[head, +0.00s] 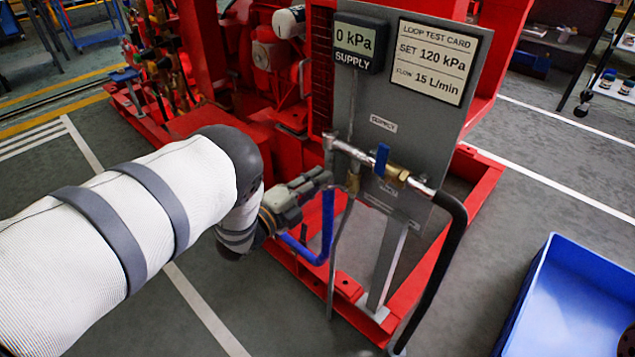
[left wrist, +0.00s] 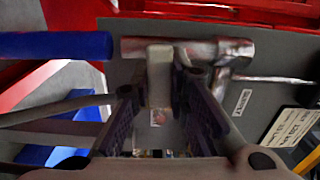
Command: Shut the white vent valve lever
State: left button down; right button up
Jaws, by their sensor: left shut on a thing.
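The white vent valve lever (left wrist: 159,72) shows in the left wrist view as a pale upright bar in front of the metal pipe fitting (left wrist: 215,50). My left gripper (head: 322,181) is at the left end of the panel's pipework in the head view, beside the blue hose (head: 327,225). Its fingers (left wrist: 160,95) stand on both sides of the pale lever and are shut on it. In the head view the gripper hides the lever.
The grey panel (head: 345,105) carries a gauge reading 0 kPa (head: 358,42) and a loop test card (head: 437,60). A blue-handled valve (head: 381,160) and a black hose (head: 440,265) are right of the gripper. A blue bin (head: 570,310) stands at lower right.

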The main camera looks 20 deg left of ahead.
dwell(0.5)
pick_arm(q)
jog(key=c, duration=1.5)
grip_release()
jog(key=v, duration=1.2)
jog(key=shift+r, duration=0.1)
